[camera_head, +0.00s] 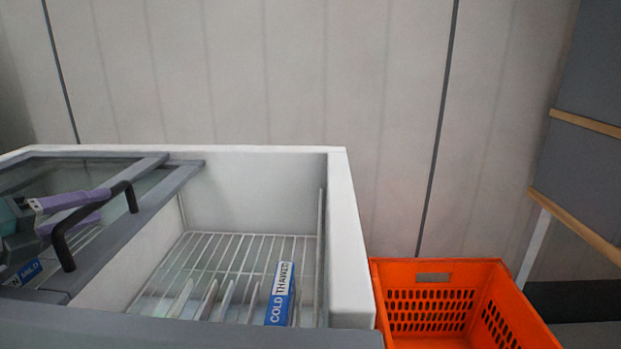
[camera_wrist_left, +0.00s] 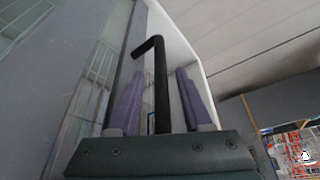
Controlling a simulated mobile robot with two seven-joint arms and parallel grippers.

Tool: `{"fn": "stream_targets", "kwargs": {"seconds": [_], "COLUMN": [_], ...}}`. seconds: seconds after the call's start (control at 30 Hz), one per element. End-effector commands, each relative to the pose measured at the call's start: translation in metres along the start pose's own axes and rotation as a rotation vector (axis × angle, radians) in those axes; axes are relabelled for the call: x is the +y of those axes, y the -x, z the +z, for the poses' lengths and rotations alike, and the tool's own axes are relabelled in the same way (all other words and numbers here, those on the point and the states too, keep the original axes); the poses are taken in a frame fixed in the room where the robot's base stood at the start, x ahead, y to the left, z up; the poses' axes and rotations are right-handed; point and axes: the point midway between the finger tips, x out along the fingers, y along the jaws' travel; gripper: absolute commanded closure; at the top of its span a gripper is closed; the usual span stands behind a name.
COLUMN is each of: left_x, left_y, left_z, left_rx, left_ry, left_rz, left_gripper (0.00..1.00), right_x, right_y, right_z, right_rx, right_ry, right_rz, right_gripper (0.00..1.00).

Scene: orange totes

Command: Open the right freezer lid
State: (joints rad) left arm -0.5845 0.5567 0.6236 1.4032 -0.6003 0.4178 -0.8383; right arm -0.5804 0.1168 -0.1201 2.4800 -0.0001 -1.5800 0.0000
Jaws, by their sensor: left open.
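The white chest freezer (camera_head: 338,230) has its right side uncovered, with a wire rack inside. The grey-framed glass right lid (camera_head: 120,235) lies slid to the left, overlapping the other lid. Its black bar handle (camera_head: 92,222) stands up from the frame. My left gripper (camera_head: 102,204) reaches in from the left at the handle, with purple fingers. In the left wrist view the black handle (camera_wrist_left: 160,75) runs between the two open fingers (camera_wrist_left: 158,85), with a gap on each side. My right gripper is not in view.
An orange tote (camera_head: 435,268) stands right of the freezer. A blue and white "COLD THAWED" label (camera_head: 281,293) sits at the freezer's front inside. A panelled wall (camera_head: 270,80) is behind. Grey shelving (camera_head: 590,130) with wooden edges is at the right.

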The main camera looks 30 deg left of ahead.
Motion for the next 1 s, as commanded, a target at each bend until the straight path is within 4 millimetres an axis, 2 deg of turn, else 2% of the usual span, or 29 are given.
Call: {"fn": "stream_targets", "kwargs": {"seconds": [0.3,0.43,0.6,1.0], "left_x": [0.0,0.0,-0.001,0.0], "left_y": [0.063,0.082,0.091,0.091], "left_z": [0.001,0.001,0.001,0.001], "left_rx": [-0.002,-0.002,-0.001,-0.001], "left_ry": [0.002,0.001,-0.001,-0.001], "left_rz": [0.005,0.003,0.001,0.001], "left_gripper": [0.51,0.51,0.51,0.51], "right_x": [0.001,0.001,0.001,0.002], "right_y": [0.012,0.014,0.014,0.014], "right_z": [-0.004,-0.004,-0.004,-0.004], "right_rx": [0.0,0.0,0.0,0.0], "right_ry": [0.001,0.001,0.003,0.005], "right_rz": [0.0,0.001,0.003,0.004], "right_gripper": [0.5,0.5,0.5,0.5]}}
